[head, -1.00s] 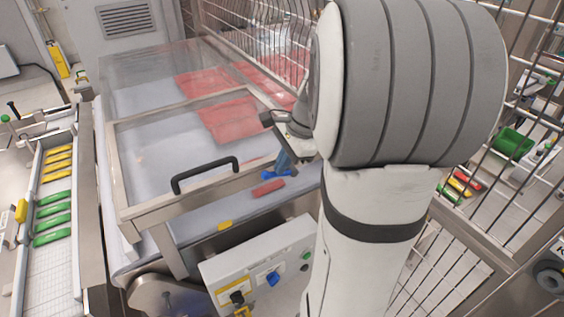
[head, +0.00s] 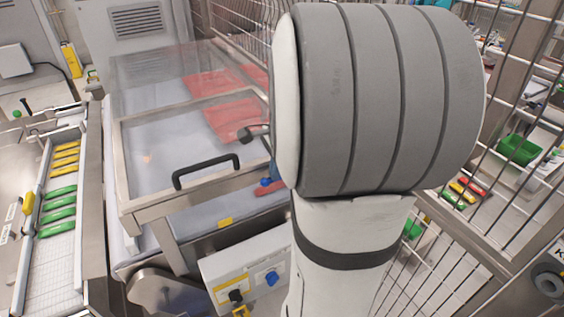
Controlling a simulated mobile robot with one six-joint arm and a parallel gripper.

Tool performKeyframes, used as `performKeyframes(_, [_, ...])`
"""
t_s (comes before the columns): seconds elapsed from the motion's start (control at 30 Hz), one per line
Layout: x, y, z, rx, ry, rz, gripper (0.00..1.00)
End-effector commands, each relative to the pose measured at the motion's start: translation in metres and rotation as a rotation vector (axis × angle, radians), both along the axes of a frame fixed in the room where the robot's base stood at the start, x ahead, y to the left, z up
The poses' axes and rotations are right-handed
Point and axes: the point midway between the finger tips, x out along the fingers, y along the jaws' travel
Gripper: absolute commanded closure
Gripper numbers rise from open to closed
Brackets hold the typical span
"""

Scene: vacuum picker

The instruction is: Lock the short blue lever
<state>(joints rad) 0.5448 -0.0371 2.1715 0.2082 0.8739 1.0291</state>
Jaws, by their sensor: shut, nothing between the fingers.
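A small blue lever-like part (head: 266,182) shows at the front right corner of the clear-topped machine, beside a red piece (head: 269,189). My arm covers its right side, so its full shape and whether it is locked cannot be told. A blue knob (head: 271,278) sits on the grey control box below. My gripper (head: 268,150) is shut and empty, just above the blue part, and mostly hidden behind my own wrist. I cannot tell whether it touches the blue part.
The clear lid has a black handle (head: 206,171) at its front. A black switch (head: 236,295) is on the control box. A wire fence (head: 520,70) stands at the right. A tray (head: 50,265) with green and yellow pieces lies at the left.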

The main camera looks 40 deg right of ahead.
Motion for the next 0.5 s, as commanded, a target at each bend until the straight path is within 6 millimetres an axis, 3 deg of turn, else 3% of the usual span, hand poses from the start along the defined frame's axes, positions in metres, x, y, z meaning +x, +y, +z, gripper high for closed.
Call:
performKeyframes(0.37, [-0.006, 0.003, 0.054, -0.005, -0.008, 0.003, 1.0])
performKeyframes(0.5, [-0.013, 0.004, 0.086, -0.006, -0.007, 0.003, 1.0])
